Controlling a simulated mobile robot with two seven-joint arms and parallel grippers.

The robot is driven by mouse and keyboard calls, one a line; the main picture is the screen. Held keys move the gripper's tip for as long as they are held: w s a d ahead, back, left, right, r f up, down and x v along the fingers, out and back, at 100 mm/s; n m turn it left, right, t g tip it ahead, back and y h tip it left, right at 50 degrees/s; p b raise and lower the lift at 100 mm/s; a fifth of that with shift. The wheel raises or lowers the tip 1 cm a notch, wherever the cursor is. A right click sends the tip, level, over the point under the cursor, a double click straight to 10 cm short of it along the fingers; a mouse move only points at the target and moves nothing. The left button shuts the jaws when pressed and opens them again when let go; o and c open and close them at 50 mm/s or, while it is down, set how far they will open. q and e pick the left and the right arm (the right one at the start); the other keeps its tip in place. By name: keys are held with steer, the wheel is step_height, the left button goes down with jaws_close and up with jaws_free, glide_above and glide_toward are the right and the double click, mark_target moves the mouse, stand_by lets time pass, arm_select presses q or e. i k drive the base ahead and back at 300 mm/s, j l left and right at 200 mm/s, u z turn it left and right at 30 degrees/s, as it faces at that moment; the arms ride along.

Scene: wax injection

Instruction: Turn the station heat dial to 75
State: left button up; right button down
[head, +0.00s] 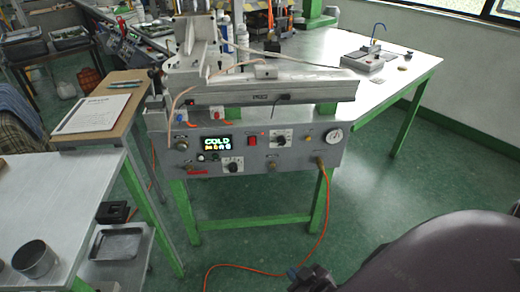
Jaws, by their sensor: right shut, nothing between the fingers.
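The grey wax injection station (255,155) stands in the middle on a green-legged frame. Its front panel has a lit display (216,143) that reads "COLD" on top, with a smaller second line. Two dials with white scale plates show: an upper dial (281,140) right of the red switch and a lower dial (232,166) below the display. I cannot tell which is the heat dial, and their settings are too small to read. My right gripper (309,277) is at the bottom edge, shut and empty, well below and apart from the panel. My left gripper is out of view.
A round gauge (333,136) sits at the panel's right. An orange cable (326,215) hangs from the panel to the floor. A clipboard (93,113) lies on the left bench and a metal cup (36,260) stands lower left. The floor before the station is open.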

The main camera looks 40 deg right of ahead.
mark_target(281, 141)
steer(key=z, duration=1.25)
steer(key=i+j+u, duration=0.1)
steer(key=j+u, duration=0.25)
steer(key=i+j+u, duration=0.3)
steer(key=k+j, duration=0.1)
